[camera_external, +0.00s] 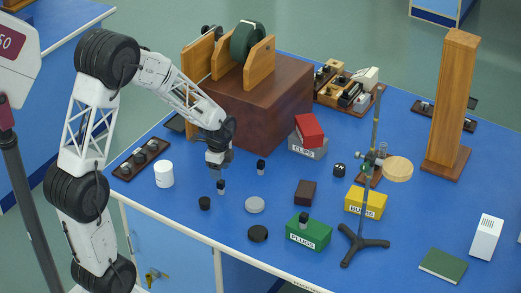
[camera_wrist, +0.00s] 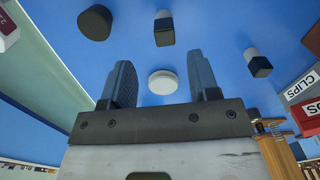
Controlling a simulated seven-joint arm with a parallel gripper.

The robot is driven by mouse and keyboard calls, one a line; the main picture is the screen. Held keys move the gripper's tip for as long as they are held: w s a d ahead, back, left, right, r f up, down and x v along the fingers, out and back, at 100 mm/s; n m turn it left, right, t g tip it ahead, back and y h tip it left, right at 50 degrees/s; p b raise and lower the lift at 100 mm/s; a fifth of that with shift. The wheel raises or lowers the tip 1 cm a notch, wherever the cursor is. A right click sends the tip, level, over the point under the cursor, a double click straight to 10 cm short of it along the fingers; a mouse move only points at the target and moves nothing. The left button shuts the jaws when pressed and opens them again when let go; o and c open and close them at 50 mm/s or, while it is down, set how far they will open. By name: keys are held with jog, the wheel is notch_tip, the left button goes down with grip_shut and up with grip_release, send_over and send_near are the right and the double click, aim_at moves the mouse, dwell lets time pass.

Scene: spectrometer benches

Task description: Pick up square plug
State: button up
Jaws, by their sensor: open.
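A third dark plug (camera_external: 303,220) is at the green PLUGS box. Its shape is too small to tell. My gripper is open and empty above the bench, apart from the plugs.
A white jar (camera_external: 164,175) stands left of my gripper. A black cap (camera_external: 204,203), a white disc (camera_external: 255,205) and a black disc (camera_external: 258,234) lie in front. The green box (camera_external: 317,235), CLIPS box (camera_external: 307,150) and brown block (camera_external: 305,193) stand to the right.

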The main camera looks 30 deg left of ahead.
aim_at(221, 186)
jog(key=shift+w+f, duration=0.25)
jog(key=shift+f, duration=0.15)
jog(key=shift+f, duration=1.3)
jog(key=shift+a+f, duration=0.2)
jog(key=shift+f, duration=2.4)
jog(key=shift+c, duration=0.4)
jog(key=c, duration=0.9)
